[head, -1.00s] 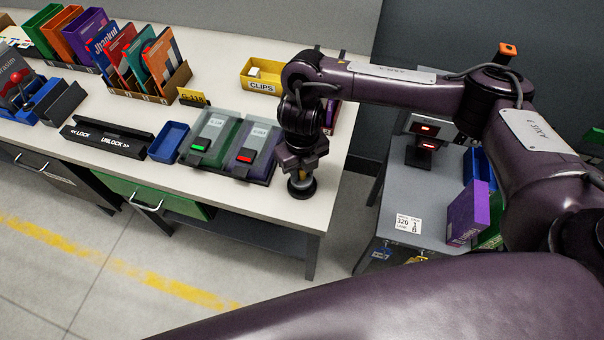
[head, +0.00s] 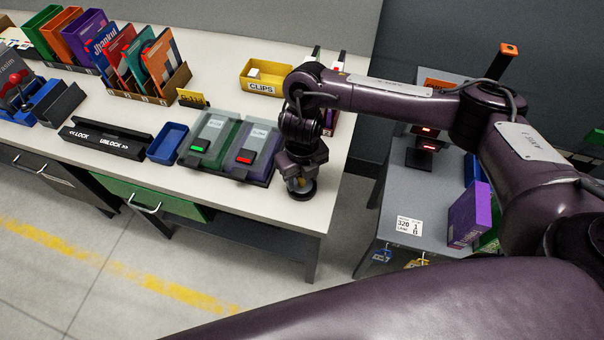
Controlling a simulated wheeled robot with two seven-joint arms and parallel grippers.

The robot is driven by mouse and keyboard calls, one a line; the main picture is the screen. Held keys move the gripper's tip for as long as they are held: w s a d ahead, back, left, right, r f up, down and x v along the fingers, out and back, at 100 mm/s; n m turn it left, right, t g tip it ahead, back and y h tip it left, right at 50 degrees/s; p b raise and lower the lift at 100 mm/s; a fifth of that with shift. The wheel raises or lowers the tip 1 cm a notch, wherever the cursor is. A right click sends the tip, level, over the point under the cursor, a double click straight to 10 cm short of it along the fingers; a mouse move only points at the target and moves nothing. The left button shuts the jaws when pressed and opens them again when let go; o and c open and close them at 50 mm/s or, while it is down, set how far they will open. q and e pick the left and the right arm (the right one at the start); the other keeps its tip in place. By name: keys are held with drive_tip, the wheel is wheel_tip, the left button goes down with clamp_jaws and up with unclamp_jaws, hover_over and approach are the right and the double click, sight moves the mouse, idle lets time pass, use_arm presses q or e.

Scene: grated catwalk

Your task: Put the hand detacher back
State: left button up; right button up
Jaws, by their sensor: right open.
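My right gripper (head: 300,180) is at the front right corner of the white-topped bench, pointing down. It is open, with its fingers at a small round dark object with a brass-coloured middle (head: 303,194), which stands upright on the bench top. This may be the hand detacher; the gripper covers its upper part, and I cannot tell whether the fingers touch it. My left gripper is not in view.
Two clear-lidded cases (head: 250,160) with green and red lights lie just left of the gripper. A blue tray (head: 168,142), a black LOCK/UNLOCK bar (head: 107,137) and a yellow CLIPS bin (head: 262,88) are farther off. A grey side table (head: 388,225) stands right, across a gap.

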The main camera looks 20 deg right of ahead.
drive_tip(key=shift+r+p, duration=0.3)
drive_tip(key=shift+r, duration=0.3)
wheel_tip(320, 180, up, 11)
drive_tip(key=shift+r+p, duration=0.1)
drive_tip(key=shift+p, duration=0.6)
